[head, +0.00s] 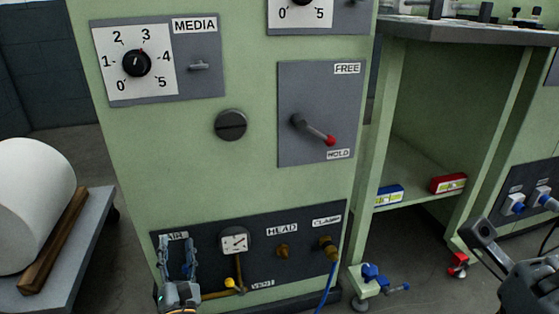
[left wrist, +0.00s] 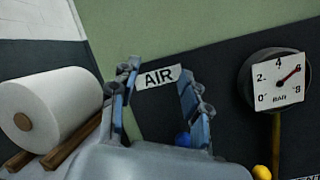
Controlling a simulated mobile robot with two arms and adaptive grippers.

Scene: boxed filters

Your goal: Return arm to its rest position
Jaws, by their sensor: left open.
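My left gripper (head: 178,262) is in front of the lower dark panel of the green machine, at its left end by the AIR label (head: 176,236). Its fingers are apart with nothing held between them. In the left wrist view the open fingers (left wrist: 160,100) frame the AIR label (left wrist: 158,77). A small blue knob (left wrist: 183,139) shows low beside the right finger; whether they touch I cannot tell.
A pressure gauge (head: 235,241) with a yellow knob (head: 229,281) below stands right of my left gripper. A red-tipped lever (head: 329,140) points toward HOLD. A white roll (head: 32,200) lies at left. Blue (head: 388,195) and red (head: 448,183) boxes sit on a shelf.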

